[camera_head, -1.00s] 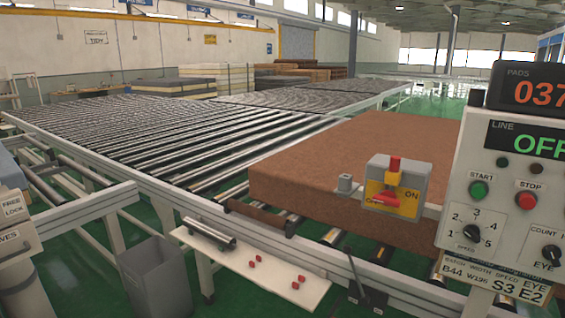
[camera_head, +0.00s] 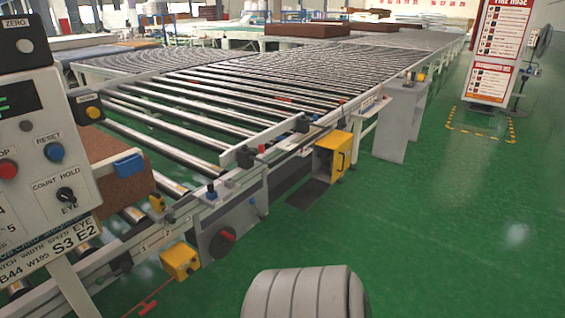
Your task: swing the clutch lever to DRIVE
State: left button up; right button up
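No DRIVE label is readable, so I cannot tell for certain which part is the clutch lever. A grey box with a red-and-black rotary handle (camera_head: 222,242) is on the near side of the roller conveyor (camera_head: 205,95). Farther along the rail are black-handled fittings (camera_head: 246,156). Neither gripper is in view.
A control panel (camera_head: 30,160) with RESET and COUNT HOLD fills the left edge. A brown slab (camera_head: 122,185) lies behind it. Yellow boxes (camera_head: 180,260) (camera_head: 332,155) and a grey bin (camera_head: 398,122) line the conveyor side. Green floor (camera_head: 450,220) is clear at right.

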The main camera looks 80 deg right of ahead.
aim_at(252, 200)
jog(key=z, duration=2.35)
